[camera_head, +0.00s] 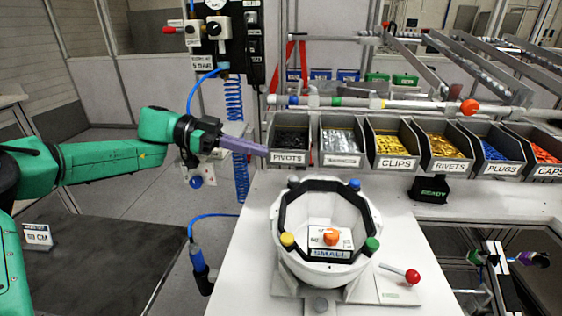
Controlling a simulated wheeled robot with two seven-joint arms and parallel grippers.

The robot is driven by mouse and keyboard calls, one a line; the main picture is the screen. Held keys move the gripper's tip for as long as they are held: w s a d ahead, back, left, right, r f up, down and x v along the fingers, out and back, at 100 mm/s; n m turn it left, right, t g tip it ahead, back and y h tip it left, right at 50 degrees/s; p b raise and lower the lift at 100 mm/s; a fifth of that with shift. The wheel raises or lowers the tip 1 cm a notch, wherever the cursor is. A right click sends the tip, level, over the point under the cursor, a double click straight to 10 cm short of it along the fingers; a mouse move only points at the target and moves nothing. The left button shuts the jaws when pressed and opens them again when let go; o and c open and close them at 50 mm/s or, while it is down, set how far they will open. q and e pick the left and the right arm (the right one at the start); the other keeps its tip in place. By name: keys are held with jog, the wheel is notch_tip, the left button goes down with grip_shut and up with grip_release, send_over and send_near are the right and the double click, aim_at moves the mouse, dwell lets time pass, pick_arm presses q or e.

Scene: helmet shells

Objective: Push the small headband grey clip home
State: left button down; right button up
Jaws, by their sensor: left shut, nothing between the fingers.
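A white helmet shell (340,271) sits on a white fixture on the bench. A black headband (329,192) rings the inside of its opening. Coloured clips stand around the headband: a dark grey one (294,182) at the back left, a blue one (354,184) at the back right, a yellow one (287,240) at the front left and a green one (372,244) at the front right. How deeply the grey clip is seated cannot be told. My left gripper (264,152) is shut and empty, its purple fingers pointing right, above and left of the shell.
A block marked SMALL with an orange knob (331,237) sits inside the shell. A red-knobbed lever (412,276) is at right. Labelled bins, including PIVOTS (287,158) and CLIPS (394,163), line the back. A blue hose tool (197,258) hangs at left. Bench left of the shell is clear.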

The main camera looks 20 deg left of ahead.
pick_arm(q)
jog(key=v, duration=0.4)
jog(key=shift+a, duration=0.15)
